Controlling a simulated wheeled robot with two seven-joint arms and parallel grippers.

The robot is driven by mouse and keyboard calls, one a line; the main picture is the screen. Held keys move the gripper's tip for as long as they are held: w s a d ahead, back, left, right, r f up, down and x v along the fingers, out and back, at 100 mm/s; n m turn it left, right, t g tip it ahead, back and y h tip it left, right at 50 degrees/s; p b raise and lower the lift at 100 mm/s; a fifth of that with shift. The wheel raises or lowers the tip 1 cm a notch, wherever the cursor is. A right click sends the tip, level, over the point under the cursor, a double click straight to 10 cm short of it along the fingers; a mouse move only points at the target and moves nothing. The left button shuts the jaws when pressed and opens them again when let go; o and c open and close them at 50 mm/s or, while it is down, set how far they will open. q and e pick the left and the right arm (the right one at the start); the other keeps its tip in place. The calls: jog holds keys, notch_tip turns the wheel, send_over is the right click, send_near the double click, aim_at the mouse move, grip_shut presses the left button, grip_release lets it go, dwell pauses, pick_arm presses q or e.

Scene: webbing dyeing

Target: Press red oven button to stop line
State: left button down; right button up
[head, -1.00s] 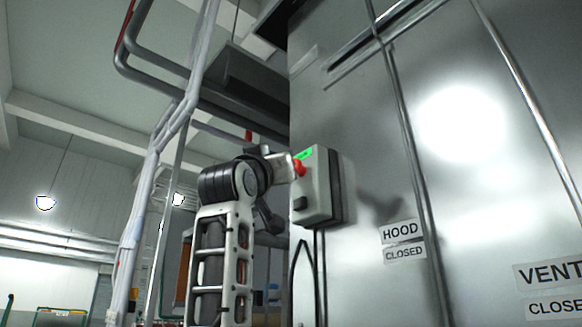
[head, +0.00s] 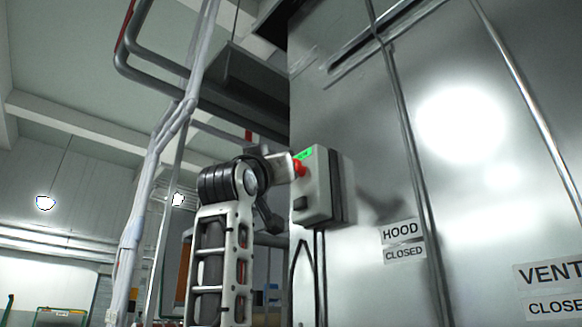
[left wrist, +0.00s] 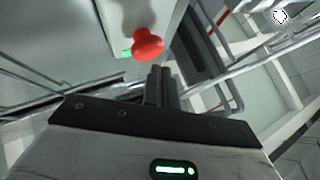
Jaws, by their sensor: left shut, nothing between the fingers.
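The red button (head: 299,168) is a round mushroom head on the side of a grey control box (head: 318,190) fixed to the metal oven wall. In the left wrist view the red button (left wrist: 148,43) stands out from the panel just beyond my fingertips. My left gripper (left wrist: 161,70) is shut and empty, its fingers pointing at the button's lower edge. Whether they touch it I cannot tell. In the head view my left gripper (head: 284,167) is right beside the button, its tips hard to make out. My right gripper is not in view.
Pipes (head: 150,190) run at the left. The oven wall (head: 350,120) fills the right, with HOOD and VENT signs.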

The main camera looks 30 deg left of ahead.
pick_arm(q)
jog(key=shift+w, duration=0.1)
dwell(0.7)
jog(key=shift+w+d, duration=0.2)
jog(key=shift+w, duration=0.1)
jog(key=shift+w+d, duration=0.2)
jog(key=shift+w, duration=0.3)
dwell(0.8)
dwell(0.4)
jog(key=shift+s+a+b, duration=0.2)
jog(key=shift+s+b, duration=0.05)
jog(key=shift+s, duration=0.2)
jog(key=shift+s+a+b, duration=0.2)
jog(key=shift+s, duration=0.25)
jog(key=s, duration=0.1)
jog(key=s+a+b, duration=0.1)
jog(key=s, duration=0.1)
jog(key=s+a+b, duration=0.1)
jog(key=shift+s, duration=0.3)
